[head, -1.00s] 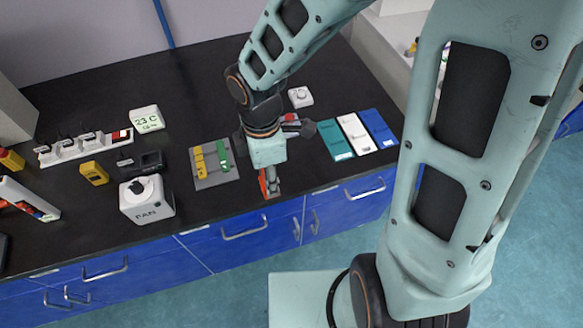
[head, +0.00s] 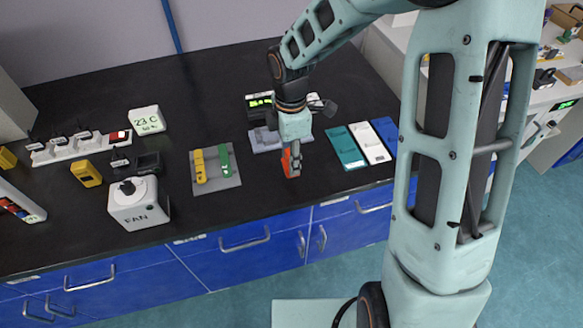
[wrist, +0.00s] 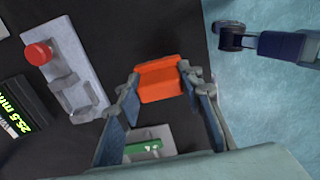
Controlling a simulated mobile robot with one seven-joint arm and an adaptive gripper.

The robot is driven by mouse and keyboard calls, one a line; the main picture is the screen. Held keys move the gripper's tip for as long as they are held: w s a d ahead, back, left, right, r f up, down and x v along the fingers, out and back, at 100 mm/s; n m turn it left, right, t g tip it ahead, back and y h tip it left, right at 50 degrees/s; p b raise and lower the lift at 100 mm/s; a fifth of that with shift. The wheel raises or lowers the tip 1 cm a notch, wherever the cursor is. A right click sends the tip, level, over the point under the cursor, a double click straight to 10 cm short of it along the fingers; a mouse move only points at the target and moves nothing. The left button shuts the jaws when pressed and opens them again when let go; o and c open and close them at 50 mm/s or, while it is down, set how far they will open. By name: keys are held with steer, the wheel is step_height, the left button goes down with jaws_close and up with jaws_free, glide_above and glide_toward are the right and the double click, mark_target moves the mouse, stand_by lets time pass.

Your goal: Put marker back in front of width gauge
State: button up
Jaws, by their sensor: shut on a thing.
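The marker, an orange-red block (wrist: 160,78), is between the fingertips of my gripper (wrist: 158,88) in the wrist view. My gripper is shut on it. In the head view the marker (head: 286,162) shows at the fingertips of my gripper (head: 291,166), over the bench near its front edge. I cannot tell whether it touches the bench. The width gauge has a black display reading 25.5 mm (wrist: 24,108) and a grey body with a red knob (wrist: 64,66), to the left of the marker in the wrist view. In the head view my gripper partly hides the gauge (head: 264,139).
A grey plate (head: 229,183) with yellow and green pieces lies left of my gripper. Teal (head: 345,148), white (head: 370,143) and blue (head: 386,131) trays lie to its right. A FAN box (head: 140,207) stands farther left. Black bench around the marker is clear.

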steer(key=shift+w+f+b, duration=0.15)
steer(key=shift+f+b, duration=0.6)
steer(key=shift+f, duration=0.2)
steer(key=shift+w+f+b, duration=0.15)
steer(key=shift+f+b, duration=0.55)
steer(key=shift+f, duration=0.2)
steer(key=shift+f, duration=0.1)
steer(key=shift+f, duration=0.15)
steer(key=o, duration=0.9)
steer(key=shift+d, duration=0.1)
step_height(320, 180, up, 12)
steer(key=shift+r+p, duration=0.25)
steer(key=shift+p, duration=0.5)
